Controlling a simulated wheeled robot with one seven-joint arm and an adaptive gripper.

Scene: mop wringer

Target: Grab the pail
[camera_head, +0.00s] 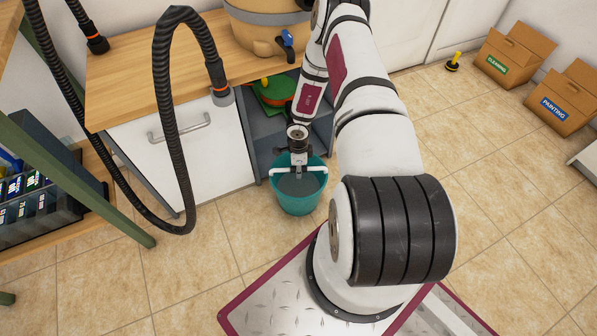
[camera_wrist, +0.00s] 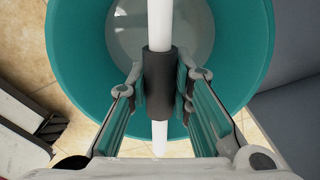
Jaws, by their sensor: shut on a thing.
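The pail (camera_head: 299,196) is a teal bucket in the middle of the head view, beside the open grey shelf unit. A white handle with a dark grip crosses over its mouth. My gripper (camera_head: 299,168) is above the pail's mouth in the head view. In the wrist view the pail (camera_wrist: 90,55) fills the upper picture, with a pale round bottom. There my gripper (camera_wrist: 160,85) is shut on the dark sleeve of the white handle, one finger on each side. Whether the pail touches the floor is hard to tell.
The shelf unit (camera_head: 262,128) and a white cabinet (camera_head: 185,155) under a wooden counter stand just behind and left of the pail. A black hose (camera_head: 165,120) hangs in front at left. Cardboard boxes (camera_head: 514,53) sit far right.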

